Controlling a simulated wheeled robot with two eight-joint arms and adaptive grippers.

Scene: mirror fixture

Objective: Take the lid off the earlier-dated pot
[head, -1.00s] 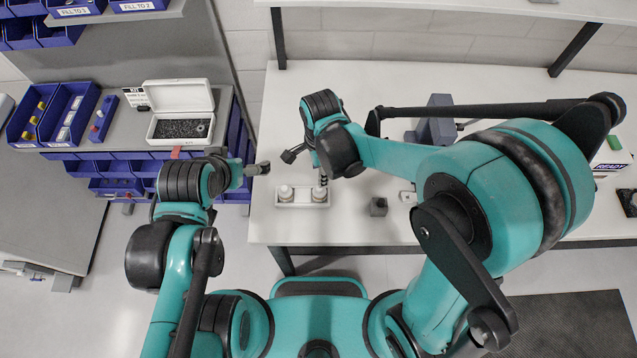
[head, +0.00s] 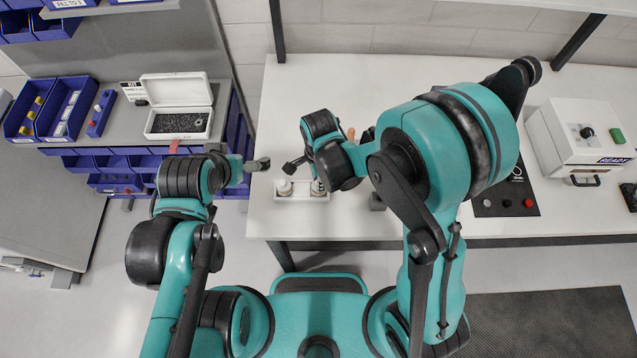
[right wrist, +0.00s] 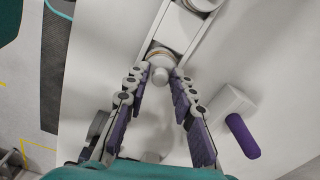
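A white tray (head: 301,196) near the front left edge of the white table holds two small pots. The left pot (head: 284,187) shows a pale round lid. The right pot (head: 317,187) is partly hidden by my right gripper (head: 306,174). In the right wrist view, my right gripper (right wrist: 160,77) is open, its fingertips either side of the knobbed lid (right wrist: 160,73) of the near pot, with gaps visible. The other pot (right wrist: 202,3) is cut off at the top. No dates are readable. My left gripper (head: 256,164) is left of the tray, its opening unclear.
A grey block (head: 377,201) stands right of the tray; the right wrist view shows a purple cylinder (right wrist: 242,136) beside a pale block (right wrist: 229,104). A white READY machine (head: 585,140) and a dark button panel (head: 505,191) are further right. An open box (head: 180,122) is left.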

